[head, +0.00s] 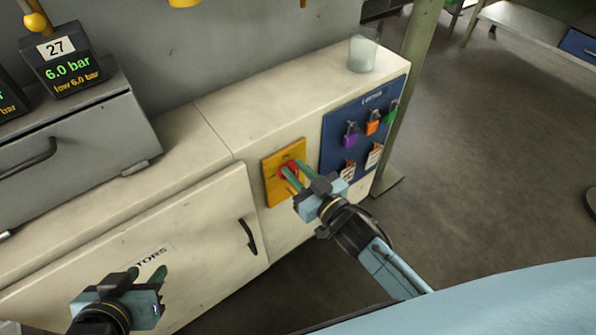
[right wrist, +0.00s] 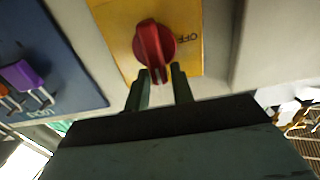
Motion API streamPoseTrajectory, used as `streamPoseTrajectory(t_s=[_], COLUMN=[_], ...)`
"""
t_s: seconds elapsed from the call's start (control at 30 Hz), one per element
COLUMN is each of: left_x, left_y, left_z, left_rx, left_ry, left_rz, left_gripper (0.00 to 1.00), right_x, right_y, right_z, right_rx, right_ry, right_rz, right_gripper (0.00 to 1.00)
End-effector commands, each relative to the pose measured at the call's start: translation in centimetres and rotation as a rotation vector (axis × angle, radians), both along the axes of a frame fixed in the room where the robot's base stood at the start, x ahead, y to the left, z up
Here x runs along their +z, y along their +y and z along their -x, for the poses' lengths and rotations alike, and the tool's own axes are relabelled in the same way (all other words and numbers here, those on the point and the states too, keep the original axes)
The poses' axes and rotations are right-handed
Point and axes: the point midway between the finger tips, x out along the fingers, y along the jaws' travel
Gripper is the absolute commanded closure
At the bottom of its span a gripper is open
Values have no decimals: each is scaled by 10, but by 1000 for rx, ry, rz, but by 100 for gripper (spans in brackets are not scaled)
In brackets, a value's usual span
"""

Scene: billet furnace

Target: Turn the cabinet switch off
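The cabinet switch is a red rotary knob (head: 289,170) on a yellow plate (head: 271,189) on the white cabinet's front. In the right wrist view the red knob (right wrist: 154,45) has its handle running nearly upright in the picture, with the lettering OFF to its right on the yellow plate (right wrist: 112,24). My right gripper (head: 297,176) is at the knob. In the right wrist view its fingertips (right wrist: 161,73) are apart, one on each side of the handle's lower end; I cannot tell whether they touch it. My left gripper (head: 147,274) is open and empty before the cabinet's lower left front.
A blue board (head: 335,130) with several coloured padlocks and tags is just right of the switch. A black door handle (head: 248,236) sticks out left of it. A clear beaker (head: 362,53) stands on the cabinet top. Free floor (head: 480,150) lies to the right.

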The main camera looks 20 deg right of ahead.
Motion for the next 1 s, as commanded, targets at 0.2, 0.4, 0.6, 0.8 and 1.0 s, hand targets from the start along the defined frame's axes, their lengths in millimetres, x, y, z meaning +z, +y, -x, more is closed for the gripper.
streamPoseTrajectory(t_s=[0.2, 0.4, 0.6, 0.8, 1.0], left_x=[0, -1, -10, -25, -35], left_y=[0, 0, 8, 19, 32], left_z=[0, 1, 15, 43, 77], left_rx=[0, 0, 11, 27, 46], left_ry=[2, 9, 104, 279, 466], left_rz=[0, -2, -25, -66, -108], left_gripper=[64, 64, 64, 64, 64], right_x=[0, 0, 1, 1, -1], right_y=[0, 0, 2, 6, 10], right_z=[0, 0, 1, 3, 4], right_rx=[0, 0, -1, -1, -2], right_ry=[0, -3, -24, -69, -132], right_rz=[0, 8, 69, 196, 368], right_gripper=[100, 100, 100, 100, 100])
